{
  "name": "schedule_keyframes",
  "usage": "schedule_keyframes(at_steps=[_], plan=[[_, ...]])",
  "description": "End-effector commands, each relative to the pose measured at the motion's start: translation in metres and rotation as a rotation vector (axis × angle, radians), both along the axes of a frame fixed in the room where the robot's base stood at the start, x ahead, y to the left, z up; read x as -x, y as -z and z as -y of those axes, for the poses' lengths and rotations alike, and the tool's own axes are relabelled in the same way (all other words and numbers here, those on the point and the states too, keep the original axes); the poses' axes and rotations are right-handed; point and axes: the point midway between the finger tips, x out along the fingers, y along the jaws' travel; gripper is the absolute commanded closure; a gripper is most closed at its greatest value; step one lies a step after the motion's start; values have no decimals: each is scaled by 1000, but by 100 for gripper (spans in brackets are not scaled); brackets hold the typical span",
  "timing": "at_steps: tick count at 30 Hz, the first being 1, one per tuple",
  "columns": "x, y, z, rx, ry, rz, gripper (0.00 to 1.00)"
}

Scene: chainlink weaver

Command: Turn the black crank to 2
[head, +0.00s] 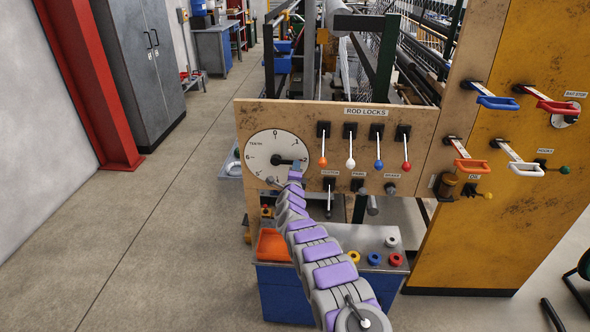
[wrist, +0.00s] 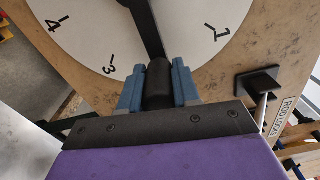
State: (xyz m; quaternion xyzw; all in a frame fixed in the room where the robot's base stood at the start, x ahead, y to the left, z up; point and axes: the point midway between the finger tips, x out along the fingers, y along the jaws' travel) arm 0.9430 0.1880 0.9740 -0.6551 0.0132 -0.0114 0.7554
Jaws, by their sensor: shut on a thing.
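The black crank (head: 283,161) sits on the white dial (head: 262,150) marked TEETH, and its arm points right from the dial's centre. In the wrist view, the crank arm (wrist: 146,28) runs down to a black knob (wrist: 158,85) between the marks 3 and 1. My gripper (wrist: 158,88) is shut on this knob, with a blue finger on each side. In the head view my gripper (head: 296,166) is at the dial's right edge, by the 2. The gripper hides the 2 in the wrist view.
The ROD LOCKS panel (head: 350,124) is right of the dial, with several coloured-knob levers. A lever's black base (wrist: 257,82) is close right of my gripper in the wrist view. Below stands a bench with an orange tray (head: 270,245). The floor at left is clear.

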Motion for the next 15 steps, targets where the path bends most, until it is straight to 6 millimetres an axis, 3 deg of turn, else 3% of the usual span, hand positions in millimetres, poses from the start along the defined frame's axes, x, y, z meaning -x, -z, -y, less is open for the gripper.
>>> schedule_keyframes(at_steps=[14, 15], plan=[[0, 2, 1, -13, 0, -2, 100], [0, 2, 1, -13, 0, -2, 66]])
